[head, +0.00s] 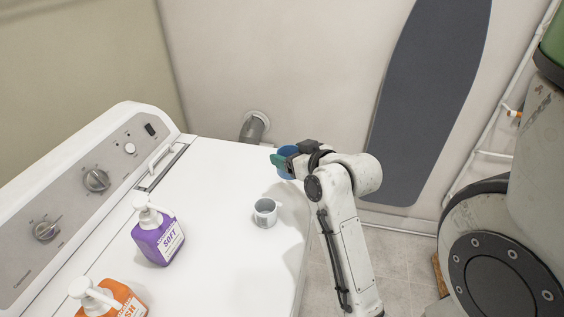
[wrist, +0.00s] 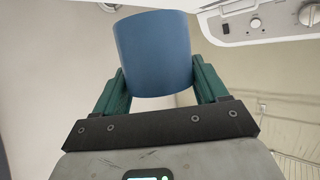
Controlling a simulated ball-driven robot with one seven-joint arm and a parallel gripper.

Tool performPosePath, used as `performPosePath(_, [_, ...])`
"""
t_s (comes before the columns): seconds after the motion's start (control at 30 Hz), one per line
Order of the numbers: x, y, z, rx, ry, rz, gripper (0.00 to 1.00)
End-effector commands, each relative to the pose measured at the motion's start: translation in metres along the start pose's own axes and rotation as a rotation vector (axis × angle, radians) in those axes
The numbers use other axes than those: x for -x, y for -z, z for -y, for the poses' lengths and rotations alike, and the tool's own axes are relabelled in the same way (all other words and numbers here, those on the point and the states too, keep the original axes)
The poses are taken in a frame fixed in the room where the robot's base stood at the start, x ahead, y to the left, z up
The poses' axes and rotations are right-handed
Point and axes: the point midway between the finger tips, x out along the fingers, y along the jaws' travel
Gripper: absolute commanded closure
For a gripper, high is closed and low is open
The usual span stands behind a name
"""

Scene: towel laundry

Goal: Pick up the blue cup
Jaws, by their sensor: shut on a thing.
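The blue cup (wrist: 153,55) is between the two green fingers of my gripper (wrist: 155,88) in the wrist view. The fingers touch it on both sides, and my gripper is shut on it. In the head view the blue cup (head: 288,152) shows only in part, behind my gripper (head: 281,162) at the back right edge of the white machine top. My arm and gripper hide much of it there. I cannot tell for sure how far it is above the surface.
A small grey-white cup (head: 265,213) stands on the white machine top (head: 225,185). A purple pump bottle (head: 158,238) and an orange pump bottle (head: 112,298) stand further left. A control panel (head: 90,185) lines the left side. A dark ironing board (head: 425,100) leans on the wall behind my arm.

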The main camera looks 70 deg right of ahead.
Motion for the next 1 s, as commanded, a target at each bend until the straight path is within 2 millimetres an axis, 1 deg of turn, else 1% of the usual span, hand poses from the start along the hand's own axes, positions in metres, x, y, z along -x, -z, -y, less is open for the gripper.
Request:
performPosePath(0.03, [0.011,-0.004,0.002,-0.001,0.001,0.003,0.57])
performPosePath(0.17, [0.042,-0.001,0.004,0.000,0.001,0.005,0.57])
performPosePath(0.2, [0.045,0.004,0.004,-0.001,0.002,0.008,0.57])
performPosePath(0.4, [0.062,0.005,0.005,-0.002,0.001,0.009,0.57])
performPosePath(0.7, [0.082,0.002,0.006,-0.001,0.001,0.006,0.57])
performPosePath(1.0, [0.085,0.000,0.007,0.001,0.003,0.004,0.57])
